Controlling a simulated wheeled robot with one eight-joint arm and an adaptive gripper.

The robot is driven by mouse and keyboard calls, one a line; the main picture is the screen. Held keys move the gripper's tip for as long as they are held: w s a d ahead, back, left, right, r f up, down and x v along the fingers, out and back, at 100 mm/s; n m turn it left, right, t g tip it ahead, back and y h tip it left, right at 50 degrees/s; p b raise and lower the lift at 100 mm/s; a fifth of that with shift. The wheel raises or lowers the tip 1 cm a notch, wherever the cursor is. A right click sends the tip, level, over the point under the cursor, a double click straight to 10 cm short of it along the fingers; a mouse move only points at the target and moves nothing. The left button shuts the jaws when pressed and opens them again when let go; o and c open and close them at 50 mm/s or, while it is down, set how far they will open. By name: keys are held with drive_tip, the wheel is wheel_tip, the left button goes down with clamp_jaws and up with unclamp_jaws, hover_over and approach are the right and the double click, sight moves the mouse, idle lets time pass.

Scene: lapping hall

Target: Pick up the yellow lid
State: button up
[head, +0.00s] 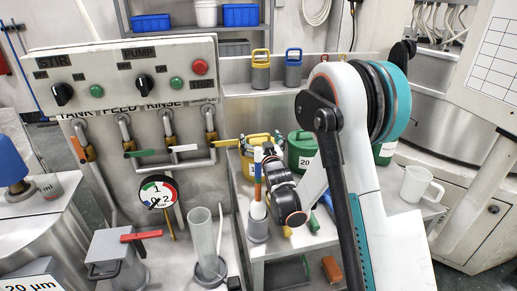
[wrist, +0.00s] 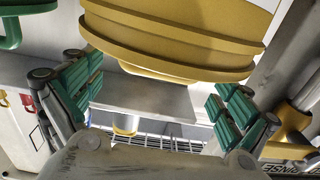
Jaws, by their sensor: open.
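The yellow lid (wrist: 175,35) is large at the top of the wrist view, round with stepped rims; its upper part is cut off by the frame. In the head view a yellow lidded pot (head: 250,158) stands on the grey bench, partly hidden by my arm. My gripper (wrist: 160,95) is open, its green ribbed pads apart on the left and right below the lid's near edge. Nothing is held between them. I cannot tell whether either pad touches the lid. In the head view my gripper (head: 263,146) is at the yellow pot, its fingers partly hidden.
A green pot (head: 302,158) marked 20 stands just right of the yellow one. A holder with upright tools (head: 258,225) and a clear cylinder (head: 205,240) are nearer. A white mug (head: 420,185) is at right. The pump panel (head: 125,75) bounds the left.

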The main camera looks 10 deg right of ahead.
drive_tip(key=shift+w, duration=1.25)
drive_tip(key=c, duration=1.2)
